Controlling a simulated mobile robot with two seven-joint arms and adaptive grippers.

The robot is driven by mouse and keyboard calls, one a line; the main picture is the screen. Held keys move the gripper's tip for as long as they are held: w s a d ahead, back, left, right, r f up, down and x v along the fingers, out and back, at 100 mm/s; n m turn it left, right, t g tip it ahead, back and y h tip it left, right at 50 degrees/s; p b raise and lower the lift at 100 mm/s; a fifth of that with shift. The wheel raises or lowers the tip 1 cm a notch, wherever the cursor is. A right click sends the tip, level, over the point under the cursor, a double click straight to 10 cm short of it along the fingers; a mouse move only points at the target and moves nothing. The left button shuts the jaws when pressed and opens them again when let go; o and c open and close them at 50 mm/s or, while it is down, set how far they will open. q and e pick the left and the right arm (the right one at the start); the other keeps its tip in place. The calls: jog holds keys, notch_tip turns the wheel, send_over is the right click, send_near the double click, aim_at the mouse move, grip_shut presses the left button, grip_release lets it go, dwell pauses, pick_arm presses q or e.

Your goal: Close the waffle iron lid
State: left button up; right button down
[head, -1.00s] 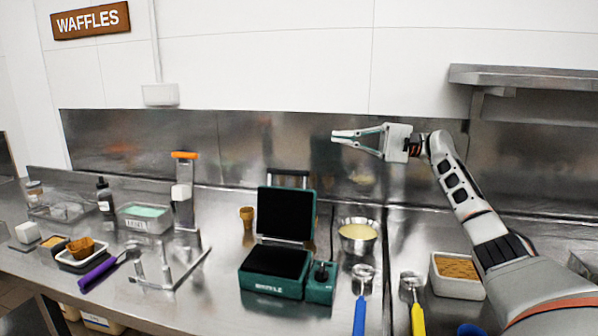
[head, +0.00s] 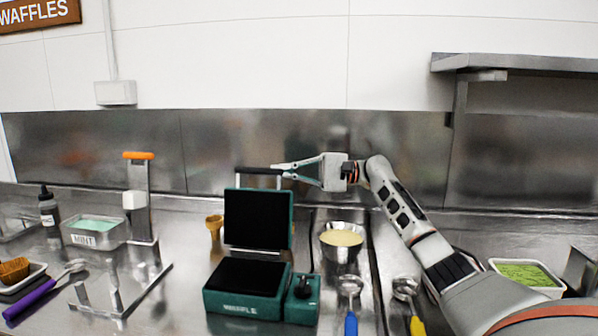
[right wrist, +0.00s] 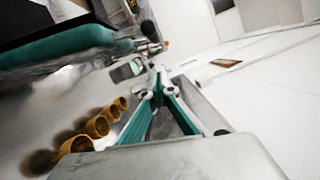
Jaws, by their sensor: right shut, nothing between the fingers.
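The waffle iron (head: 245,303) is a teal box on the counter with dark plates. Its lid (head: 258,218) stands upright, open, with a dark handle bar (head: 258,170) on posts along its top edge. The lid's teal edge also seems to show at the upper left of the right wrist view (right wrist: 70,45). My right gripper (head: 277,168) is shut and empty, with its fingertips at the right end of the handle bar. I cannot tell if they touch it or are behind it. The fingers also show in the right wrist view (right wrist: 158,72). My left gripper is not in view.
A steel bowl of batter (head: 342,240) stands right of the iron, with blue (head: 350,300) and yellow (head: 410,300) handled scoops in front. Waffle cones (right wrist: 95,125) stand in the right wrist view. A metal stand (head: 120,280) is at left.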

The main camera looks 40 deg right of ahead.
aim_at(269, 171)
jog(key=a, duration=0.3)
jog(key=shift+r, duration=0.2)
jog(key=shift+s+a+r, duration=0.15)
jog(key=shift+s+a, duration=0.3)
jog(key=shift+s, duration=0.1)
jog(key=shift+s+a+r, duration=0.1)
jog(key=shift+s+a, duration=0.1)
jog(key=shift+a, duration=0.1)
jog(key=shift+a+p, duration=0.1)
jog(key=shift+p, duration=0.25)
